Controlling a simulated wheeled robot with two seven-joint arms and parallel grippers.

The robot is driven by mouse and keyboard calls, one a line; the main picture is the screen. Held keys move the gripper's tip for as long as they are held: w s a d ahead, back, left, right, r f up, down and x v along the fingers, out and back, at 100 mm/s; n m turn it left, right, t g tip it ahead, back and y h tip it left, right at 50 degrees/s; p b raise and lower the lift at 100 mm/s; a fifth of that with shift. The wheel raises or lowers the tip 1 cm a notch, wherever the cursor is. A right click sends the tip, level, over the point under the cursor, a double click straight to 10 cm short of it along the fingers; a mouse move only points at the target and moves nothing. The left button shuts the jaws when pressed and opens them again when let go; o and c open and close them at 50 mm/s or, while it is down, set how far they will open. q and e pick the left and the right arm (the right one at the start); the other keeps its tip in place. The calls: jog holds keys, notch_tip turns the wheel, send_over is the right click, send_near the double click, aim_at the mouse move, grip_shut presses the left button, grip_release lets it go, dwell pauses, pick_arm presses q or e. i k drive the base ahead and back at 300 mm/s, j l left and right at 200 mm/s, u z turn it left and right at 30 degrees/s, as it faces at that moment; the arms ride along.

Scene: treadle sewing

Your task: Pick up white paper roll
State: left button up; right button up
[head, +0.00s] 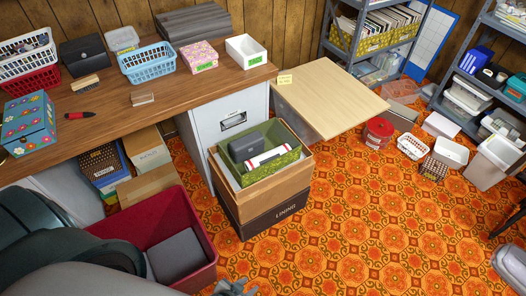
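The white paper roll (269,158), with red bands near its ends, lies in a green bin (248,178). A dark grey box (249,146) is behind it in the same bin. The bin sits on top of a wooden box, which stands on a dark box marked "LINING" (272,216). My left gripper (237,288) shows only in part at the bottom edge, well below and apart from the roll; its fingers are too cut off to tell whether they are open. My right gripper is not in view.
A maroon bin (203,245) holding a grey block stands left of the stacked boxes. A wooden desk (180,105) with baskets is behind, and a pale tabletop (326,98) reaches out behind right.

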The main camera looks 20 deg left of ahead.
aim_at(251, 163)
jog(key=i+l+u, duration=0.1)
jog(key=i+u, duration=0.2)
jog(key=i+l+u, duration=0.1)
jog(key=i+u, duration=0.2)
jog(key=i+l+u, duration=0.15)
jog(key=i+l, duration=0.1)
